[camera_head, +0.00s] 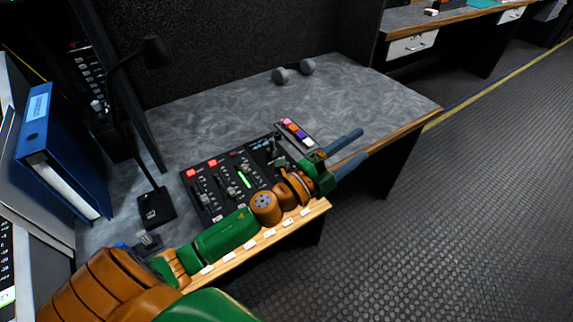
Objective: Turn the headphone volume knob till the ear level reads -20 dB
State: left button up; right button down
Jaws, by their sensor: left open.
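A black audio console (213,181) lies on the grey desk, with red buttons, sliders and a lit green level bar (244,180). The headphone knob cannot be told apart at this size, and no dB reading is legible. My left arm, orange and green, reaches in from the lower left along the desk's front edge and hides the console's near side. My left gripper (361,144) is open and empty, its two blue-grey fingers pointing right, past the console and over the desk's front edge. My right gripper is not in view.
A small panel with coloured buttons (294,132) sits at the console's far right. Grey headphones (292,72) lie at the back of the desk (385,95). A black gooseneck stand (157,208) and a blue binder (62,160) stand left. The desk's right part is clear.

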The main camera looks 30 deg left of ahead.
pick_arm(q)
jog(key=s+d+m+g+h, duration=0.2)
jog(key=d+m+g+h, duration=0.55)
jog(key=m, duration=0.75)
jog(key=a+f+g+y, duration=0.2)
jog(key=a+y, duration=0.3)
jog(key=a, duration=0.3)
jog(key=a+f+m+g+y, duration=0.1)
jog(key=a+f+g+y, duration=0.1)
jog(key=a+y, duration=0.3)
jog(key=s+a+f+m+g+y+b, duration=0.1)
jog(key=a+f+y, duration=0.3)
jog(key=a, duration=0.7)
jog(key=shift+a+f+g+y, duration=0.3)
jog(key=shift+a+g+y, duration=0.1)
jog(key=shift+g+y, duration=0.35)
jog(key=x, duration=0.6)
jog(key=shift+w+d+f, duration=0.15)
jog(key=shift+d+f, duration=0.05)
jog(key=shift+f, duration=0.05)
grip_shut()
